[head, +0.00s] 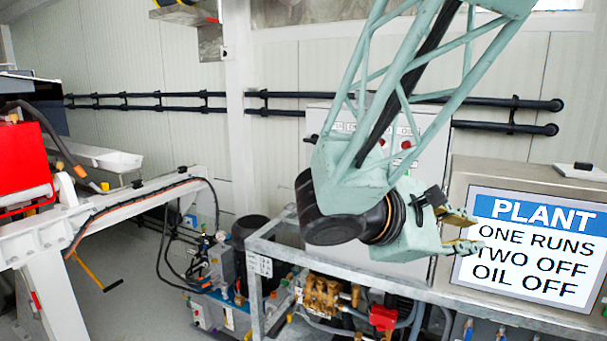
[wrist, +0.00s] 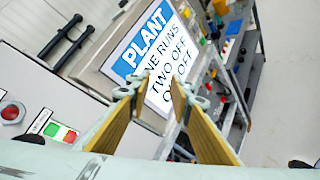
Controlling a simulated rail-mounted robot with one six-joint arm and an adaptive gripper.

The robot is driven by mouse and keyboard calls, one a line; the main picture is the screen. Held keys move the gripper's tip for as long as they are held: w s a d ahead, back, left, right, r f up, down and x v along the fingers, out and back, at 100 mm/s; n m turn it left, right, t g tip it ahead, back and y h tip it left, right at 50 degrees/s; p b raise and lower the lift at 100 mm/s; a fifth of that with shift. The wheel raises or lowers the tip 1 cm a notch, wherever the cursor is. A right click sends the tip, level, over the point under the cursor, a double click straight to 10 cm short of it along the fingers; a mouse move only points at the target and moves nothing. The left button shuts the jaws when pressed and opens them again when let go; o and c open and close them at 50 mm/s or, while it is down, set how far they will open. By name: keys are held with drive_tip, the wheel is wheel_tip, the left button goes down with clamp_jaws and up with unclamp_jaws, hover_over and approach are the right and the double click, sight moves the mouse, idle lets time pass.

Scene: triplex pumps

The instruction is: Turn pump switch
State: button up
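A pale control cabinet (head: 432,165) stands against the wall, largely hidden behind my arm in the head view. A red lamp or button (head: 406,145) shows on its front. In the wrist view, a red round button (wrist: 12,113) and a green-and-red switch or button pair (wrist: 60,132) sit on a white panel at the left. I cannot tell which is the pump switch. My gripper (head: 462,231) is open and empty, pointing right towards the PLANT sign (head: 535,250). In the wrist view its yellow-padded fingers (wrist: 156,108) are apart, with the sign beyond them.
A grey metal frame (head: 253,292) with brass pump parts (head: 325,296) stands below my arm. A blue-grey pump unit (head: 222,265) is left of it. A white beam (head: 95,215) and red box (head: 22,160) are at far left. Black pipes (head: 285,95) run along the wall.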

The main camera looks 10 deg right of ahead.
drive_tip(key=w+a+r+n+t+p, duration=0.3)
drive_tip(key=w+a+n+t+p, duration=0.15)
drive_tip(key=w+a+n, duration=0.65)
drive_tip(key=w+a+n+t+y+p, duration=0.1)
drive_tip(key=w+a+n+t, duration=0.2)
drive_tip(key=w+a, duration=0.2)
drive_tip(key=w+a+n+t+y+p, duration=0.1)
drive_tip(key=w+a, duration=0.5)
drive_tip(key=a, duration=0.6)
drive_tip(key=shift+w+f+n+t+y+p, duration=0.2)
drive_tip(key=shift+n+t+y+p, duration=0.3)
drive_tip(key=shift+n+t, duration=0.7)
drive_tip(key=p+x, duration=0.1)
drive_tip(key=x, duration=1.2)
drive_tip(key=shift+w+d, duration=0.2)
drive_tip(key=shift+c, duration=0.2)
clamp_jaws()
